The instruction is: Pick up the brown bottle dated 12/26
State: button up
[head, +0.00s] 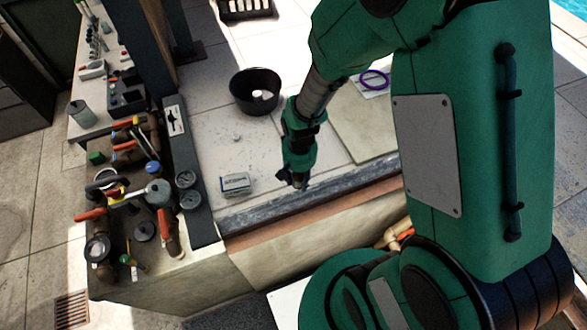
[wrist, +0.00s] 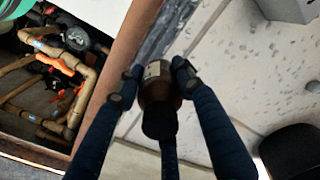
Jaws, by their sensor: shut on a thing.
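A small brown bottle (wrist: 157,86) with a black cap and a pale label shows in the middle of the wrist view. The date on its label is too small to read. My gripper (wrist: 156,76) is shut on the bottle, with dark fingers at its left and right sides and a third finger below. In the head view my gripper (head: 292,182) points down over the pale counter near its grey front edge. The bottle cannot be made out there. Whether it touches the counter is unclear.
A grey-white box (head: 237,184) lies left of my gripper. A black bucket (head: 255,92) stands behind it. Pipes, gauges and red-handled valves (head: 130,200) crowd the left counter. A purple ring (head: 374,79) lies at the back right. The counter between box and bucket is mostly clear.

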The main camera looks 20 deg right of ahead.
jog(key=s, duration=0.8)
jog(key=shift+r+b, duration=0.3)
jog(key=shift+r, duration=0.05)
jog(key=shift+s, duration=0.1)
